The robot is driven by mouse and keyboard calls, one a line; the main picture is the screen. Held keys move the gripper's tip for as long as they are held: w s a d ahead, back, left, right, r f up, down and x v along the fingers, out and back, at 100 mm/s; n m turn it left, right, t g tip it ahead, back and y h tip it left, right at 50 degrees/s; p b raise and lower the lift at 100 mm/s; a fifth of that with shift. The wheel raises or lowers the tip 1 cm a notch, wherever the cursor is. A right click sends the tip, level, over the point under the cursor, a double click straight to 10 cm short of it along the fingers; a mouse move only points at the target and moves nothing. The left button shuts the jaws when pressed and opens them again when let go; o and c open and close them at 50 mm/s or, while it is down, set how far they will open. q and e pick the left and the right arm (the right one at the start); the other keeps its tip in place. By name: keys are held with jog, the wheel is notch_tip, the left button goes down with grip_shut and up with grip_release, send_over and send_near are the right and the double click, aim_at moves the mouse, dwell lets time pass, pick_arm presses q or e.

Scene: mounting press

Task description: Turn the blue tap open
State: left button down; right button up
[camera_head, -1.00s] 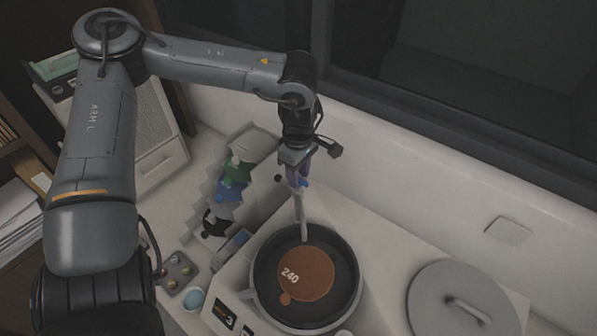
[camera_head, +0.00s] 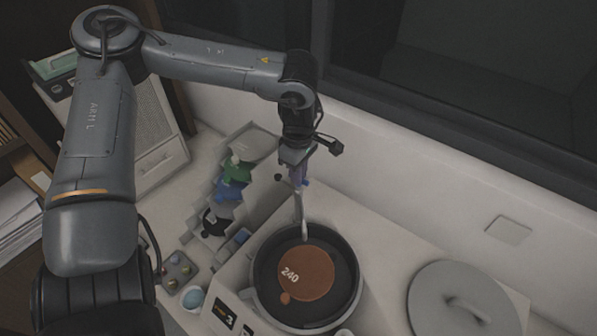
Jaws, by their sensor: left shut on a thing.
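The blue tap (camera_head: 306,182) shows as a small blue patch at the top of a pale spout (camera_head: 301,215). The spout reaches down over the round dark press bowl (camera_head: 262,275). My left gripper (camera_head: 297,176) comes down from above and is shut on the blue tap. Its fingers hide most of the tap, so the handle's exact angle is hard to tell. My right gripper is not in view.
A brown disc marked 240 (camera_head: 312,275) lies in the bowl. A grey lid with a handle (camera_head: 462,310) is at the right. A stepped rack (camera_head: 245,150) with coloured pieces stands left of the spout. A pale wall runs close behind.

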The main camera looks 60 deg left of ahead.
pick_arm(q)
jog(key=n+b, duration=0.1)
jog(key=n, duration=0.2)
jog(key=shift+n, duration=0.3)
jog(key=n+b, duration=0.1)
jog(key=n, duration=0.3)
jog(key=shift+n, duration=0.3)
jog(key=n+b, duration=0.1)
jog(key=n, duration=0.3)
jog(key=shift+n, duration=0.3)
jog(key=shift+n+b, duration=0.4)
jog(key=shift+n, duration=1.8)
jog(key=c, duration=1.2)
grip_release()
